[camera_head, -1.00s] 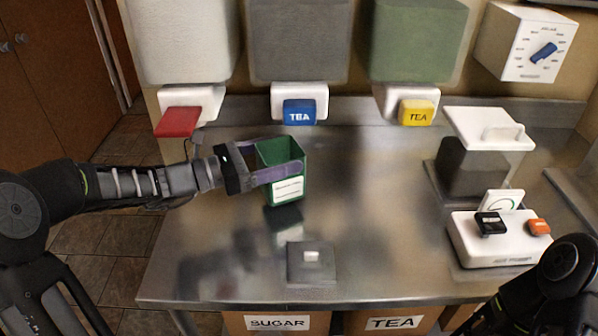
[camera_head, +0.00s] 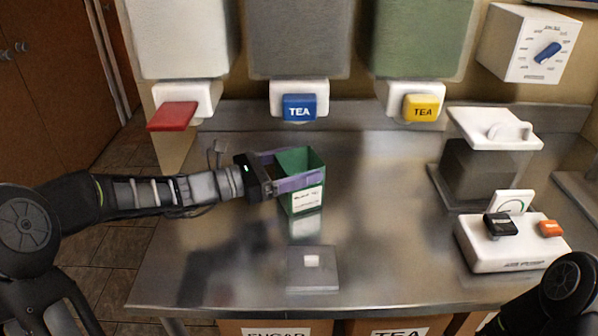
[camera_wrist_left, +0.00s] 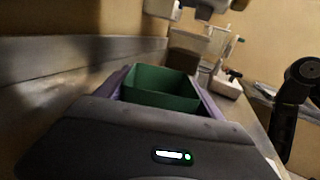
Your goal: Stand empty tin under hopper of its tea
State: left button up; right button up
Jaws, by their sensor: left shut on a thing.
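The tin (camera_head: 305,200) is green, square and open at the top, with a white label on its front whose print is too small to read. My left gripper (camera_head: 295,176) is shut on it, with a purple finger along its side. The tin is upright over the steel counter, and its inside shows green and empty in the left wrist view (camera_wrist_left: 162,88). Three hoppers hang at the back: white with a red lever (camera_head: 172,116), grey with a blue TEA lever (camera_head: 299,107), and green with a yellow TEA lever (camera_head: 421,108). The tin is in front of the blue lever. My right gripper is out of view.
A grey square plate with a white knob (camera_head: 312,268) lies on the counter (camera_head: 400,240) near the front. A white dial box (camera_head: 535,45) is on the wall.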

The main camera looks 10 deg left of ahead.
pick_arm(q)
jog(key=shift+r, duration=0.15)
jog(key=shift+f, duration=0.25)
jog(key=o, duration=2)
jog(key=shift+r, duration=0.2)
jog(key=v, duration=1.2)
